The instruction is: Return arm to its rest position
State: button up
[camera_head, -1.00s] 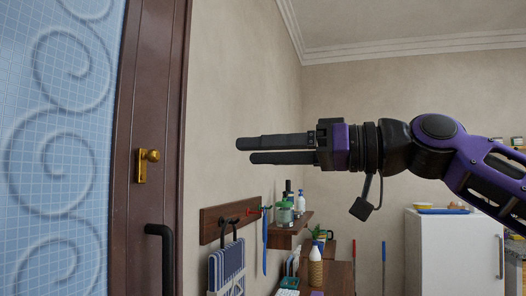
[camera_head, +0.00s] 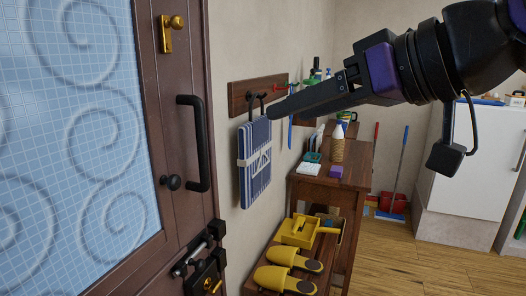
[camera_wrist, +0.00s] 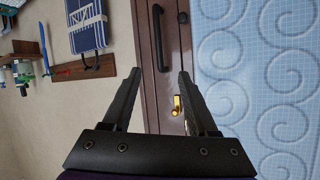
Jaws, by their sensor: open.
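My gripper (camera_head: 281,107) reaches in from the upper right of the head view, pointing left and slightly down toward the wall by the door. In that view its fingers overlap each other. In the wrist view my gripper (camera_wrist: 170,95) has its two fingers spread wide apart, with nothing held between them. The brown door frame and a brass knob (camera_wrist: 178,106) show beyond the gap. My purple and black arm (camera_head: 440,60) fills the upper right of the head view.
A brown door (camera_head: 180,120) with blue patterned glass stands at left. A wall rack (camera_head: 240,96) holds a blue striped bag (camera_head: 256,165). A wooden table (camera_head: 345,165) and a low bench with yellow slippers (camera_head: 285,280) stand along the wall.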

jog(key=s+d+f+m+g+h, duration=0.1)
jog(key=d+f+m+h, duration=0.1)
jog(key=f, duration=0.6)
jog(key=s+d+f+m+g+h+p, duration=0.1)
jog(key=d+f+h, duration=0.3)
jog(key=f, duration=0.4)
jog(key=s+d+f+m+g+h+p, duration=0.1)
jog(key=s+d+f+m+h, duration=0.1)
jog(key=f, duration=0.6)
jog(key=shift+s+d+m+g+h, duration=0.35)
jog(key=shift+d+m+h, duration=0.3)
jog(key=shift+m, duration=0.35)
jog(key=shift+a, duration=0.1)
jog(key=shift+c, duration=0.7)
jog(key=shift+a, duration=0.15)
